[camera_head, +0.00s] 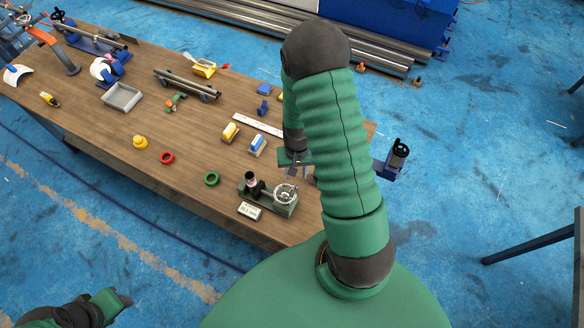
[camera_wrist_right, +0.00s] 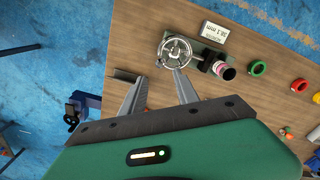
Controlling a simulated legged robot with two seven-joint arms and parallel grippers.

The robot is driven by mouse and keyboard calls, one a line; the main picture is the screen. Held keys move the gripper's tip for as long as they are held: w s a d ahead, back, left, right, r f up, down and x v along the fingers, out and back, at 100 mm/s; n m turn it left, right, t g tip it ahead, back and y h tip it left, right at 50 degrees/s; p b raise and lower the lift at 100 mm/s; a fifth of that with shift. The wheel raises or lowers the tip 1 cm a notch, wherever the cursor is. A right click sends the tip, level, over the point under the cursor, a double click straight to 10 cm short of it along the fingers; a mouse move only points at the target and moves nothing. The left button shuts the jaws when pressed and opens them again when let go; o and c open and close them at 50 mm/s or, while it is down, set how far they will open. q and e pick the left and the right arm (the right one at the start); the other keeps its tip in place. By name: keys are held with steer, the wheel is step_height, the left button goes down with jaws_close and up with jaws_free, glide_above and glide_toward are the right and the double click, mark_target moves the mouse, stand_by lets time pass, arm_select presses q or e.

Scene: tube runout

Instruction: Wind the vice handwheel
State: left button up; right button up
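The vice (camera_head: 262,196) is a small green-grey block near the table's front edge, with a silver spoked handwheel (camera_head: 286,194) on its right end. In the right wrist view the handwheel (camera_wrist_right: 175,50) lies just beyond the fingertips, nearer the right finger. A dark-ended tube with a pink band (camera_wrist_right: 222,69) is at the vice beside the wheel. My right gripper (camera_wrist_right: 160,76) is open and empty, its two grey fingers apart. In the head view it hangs just behind the wheel, partly hidden by my forearm.
A "38.1 mm" label (camera_wrist_right: 215,32) lies beside the vice. A dark-blue stand (camera_head: 391,163) is off the table's right end.

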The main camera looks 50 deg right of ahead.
mark_target(296, 186)
step_height(296, 186, down, 10)
steer(key=b, duration=0.7)
steer(key=shift+a+r+b, duration=0.1)
steer(key=shift+r+b, duration=0.1)
steer(key=shift+b, duration=0.1)
steer(key=shift+r+p, duration=0.4)
steer(key=shift+s+f, duration=0.1)
steer(key=shift+f, duration=0.05)
steer(key=shift+a, duration=0.1)
steer(key=shift+c, duration=0.3)
jaws_close()
